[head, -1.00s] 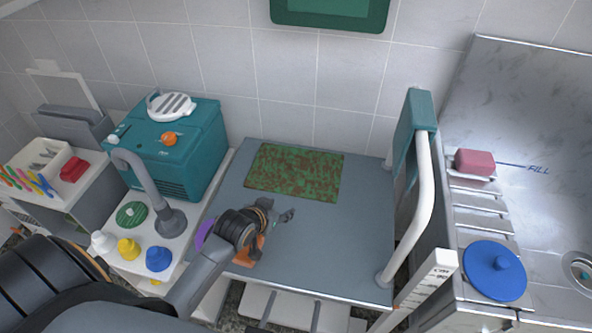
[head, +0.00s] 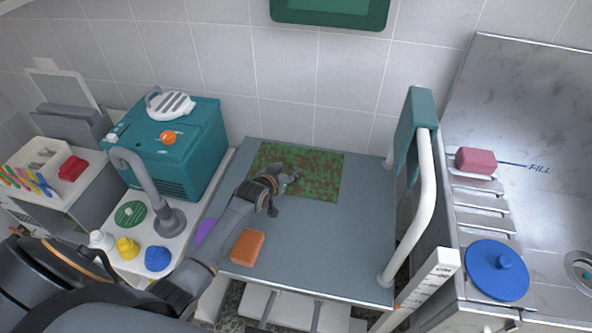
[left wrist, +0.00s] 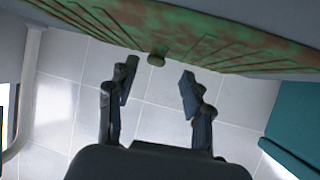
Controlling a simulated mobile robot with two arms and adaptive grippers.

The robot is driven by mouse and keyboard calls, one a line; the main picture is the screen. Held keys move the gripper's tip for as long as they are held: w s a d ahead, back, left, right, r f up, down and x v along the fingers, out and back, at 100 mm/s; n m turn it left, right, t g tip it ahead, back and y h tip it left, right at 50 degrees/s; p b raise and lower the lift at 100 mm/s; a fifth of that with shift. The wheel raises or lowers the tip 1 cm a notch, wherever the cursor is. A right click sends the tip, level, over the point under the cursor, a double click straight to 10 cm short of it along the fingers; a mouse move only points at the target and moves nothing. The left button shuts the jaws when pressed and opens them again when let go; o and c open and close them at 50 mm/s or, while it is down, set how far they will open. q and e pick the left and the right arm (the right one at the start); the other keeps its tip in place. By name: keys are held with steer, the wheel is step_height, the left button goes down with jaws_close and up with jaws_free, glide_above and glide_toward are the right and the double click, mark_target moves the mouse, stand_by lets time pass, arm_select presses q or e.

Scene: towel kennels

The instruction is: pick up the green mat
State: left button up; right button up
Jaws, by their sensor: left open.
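The green mat (head: 318,175) is a rectangle mottled with rusty brown, lying flat on the grey table (head: 330,245) near the tiled wall. In the left wrist view the mat (left wrist: 225,42) spans the top, with dark grooves and a small dark green knob (left wrist: 157,60) at its edge. My left gripper (head: 291,179) is over the mat's front left part in the head view and hides some of it. Its two fingers (left wrist: 158,78) are spread with nothing between them, and the knob shows just beyond the gap. I cannot tell if they touch the mat. My right gripper is not in view.
An orange block (head: 248,247) and a purple round thing (head: 205,232) lie on the table's left front. A teal machine (head: 178,145) stands left, a white rail (head: 425,210) with a teal cloth (head: 412,135) right. The table's right half is clear.

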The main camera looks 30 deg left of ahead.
mark_target(294, 165)
arm_select(q)
steer(key=x, duration=0.5)
steer(key=shift+w+d+r+b, duration=0.1)
steer(key=shift+d+b, duration=0.05)
steer(key=shift+b, duration=0.15)
steer(key=shift+r, duration=0.1)
jaws_close()
